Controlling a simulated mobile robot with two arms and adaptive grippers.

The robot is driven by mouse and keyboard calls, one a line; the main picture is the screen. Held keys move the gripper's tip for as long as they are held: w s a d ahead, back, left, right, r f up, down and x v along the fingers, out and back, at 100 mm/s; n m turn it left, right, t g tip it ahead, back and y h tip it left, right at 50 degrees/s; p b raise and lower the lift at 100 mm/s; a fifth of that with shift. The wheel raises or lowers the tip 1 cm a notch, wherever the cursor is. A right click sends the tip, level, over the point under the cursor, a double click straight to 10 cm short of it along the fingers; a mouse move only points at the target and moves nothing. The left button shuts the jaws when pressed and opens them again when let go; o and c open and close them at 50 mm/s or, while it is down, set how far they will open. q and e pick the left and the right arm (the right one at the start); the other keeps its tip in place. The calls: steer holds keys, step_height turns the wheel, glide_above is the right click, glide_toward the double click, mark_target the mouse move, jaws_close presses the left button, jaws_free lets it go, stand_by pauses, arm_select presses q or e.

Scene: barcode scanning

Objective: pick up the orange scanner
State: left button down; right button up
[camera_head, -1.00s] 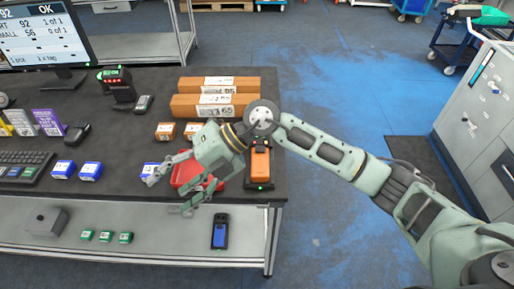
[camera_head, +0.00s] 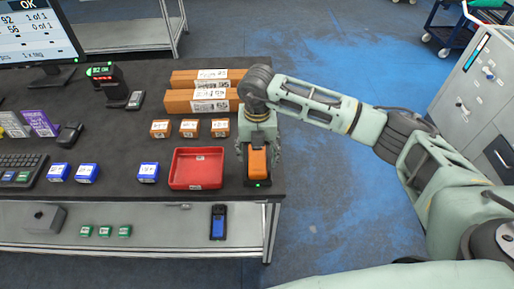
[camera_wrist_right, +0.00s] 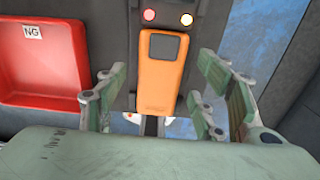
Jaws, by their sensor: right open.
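The orange scanner (camera_head: 257,162) sits in its dark cradle (camera_head: 258,183) near the right end of the dark table, with a green light at the cradle's front. It also shows in the right wrist view (camera_wrist_right: 161,72) as an orange body with a dark screen. My right gripper (camera_head: 258,150) is above and behind the scanner, pointing down. In the right wrist view its open fingers (camera_wrist_right: 165,95) stand on both sides of the scanner, with gaps. Whether any finger touches it is not visible. My left gripper is not in view.
A red tray (camera_head: 196,186) labelled NG lies just left of the cradle. Small orange boxes (camera_head: 190,128) and long cardboard boxes (camera_head: 199,101) lie behind it. Blue boxes (camera_head: 148,172) are further left. The table's right edge is close to the cradle.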

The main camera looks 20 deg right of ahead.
steer(key=shift+f, duration=0.75)
steer(key=shift+c, duration=0.5)
steer(key=c, duration=1.4)
